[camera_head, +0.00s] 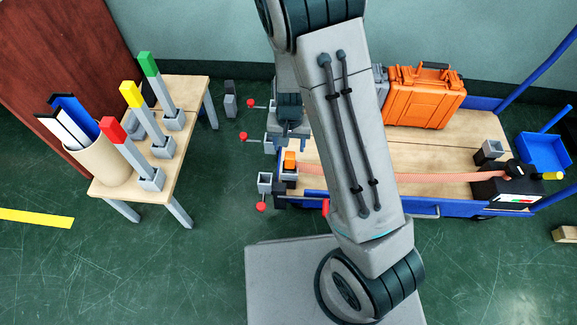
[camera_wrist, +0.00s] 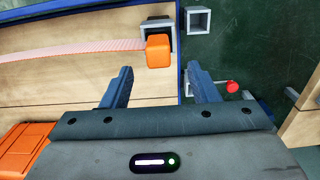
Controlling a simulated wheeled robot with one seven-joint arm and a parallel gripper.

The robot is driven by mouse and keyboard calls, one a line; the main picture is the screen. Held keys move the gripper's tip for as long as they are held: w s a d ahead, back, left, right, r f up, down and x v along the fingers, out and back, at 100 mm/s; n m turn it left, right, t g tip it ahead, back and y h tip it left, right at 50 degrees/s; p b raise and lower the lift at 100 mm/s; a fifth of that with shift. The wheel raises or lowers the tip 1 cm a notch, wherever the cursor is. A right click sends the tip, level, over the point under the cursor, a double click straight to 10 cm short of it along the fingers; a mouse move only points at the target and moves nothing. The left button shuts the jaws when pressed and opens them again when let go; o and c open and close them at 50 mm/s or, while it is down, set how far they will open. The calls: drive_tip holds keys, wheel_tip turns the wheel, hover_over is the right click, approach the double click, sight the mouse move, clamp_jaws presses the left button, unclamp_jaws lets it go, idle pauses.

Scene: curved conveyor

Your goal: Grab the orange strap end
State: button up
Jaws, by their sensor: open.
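The orange strap end (camera_wrist: 158,51) is a small orange block on the end of a pale pink-orange strap (camera_wrist: 80,48). In the wrist view it sits at a grey square socket (camera_wrist: 156,24) on the edge of the wooden cart top. In the head view the strap end (camera_head: 290,159) shows at the left end of the cart, just left of my arm. My gripper (camera_wrist: 162,72) is open, with its two dark fingers pointing toward the strap end and a gap between them. The strap end appears beyond the fingertips, apart from them. In the head view my arm hides part of the strap.
An orange case (camera_head: 425,98) stands on the cart (camera_head: 450,160). A black box (camera_head: 505,192) is at the strap's other end. Red-knobbed levers (camera_head: 262,207) stick out by the cart's left end. A small table (camera_head: 190,108) with coloured sticks stands left, with floor between.

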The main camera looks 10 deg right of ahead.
sight(290, 154)
drive_tip(key=shift+d+f+b, duration=0.1)
drive_tip(key=shift+f+b, duration=1.75)
drive_tip(key=shift+f, duration=1.1)
drive_tip(key=shift+r, duration=0.1)
drive_tip(key=c, duration=1.2)
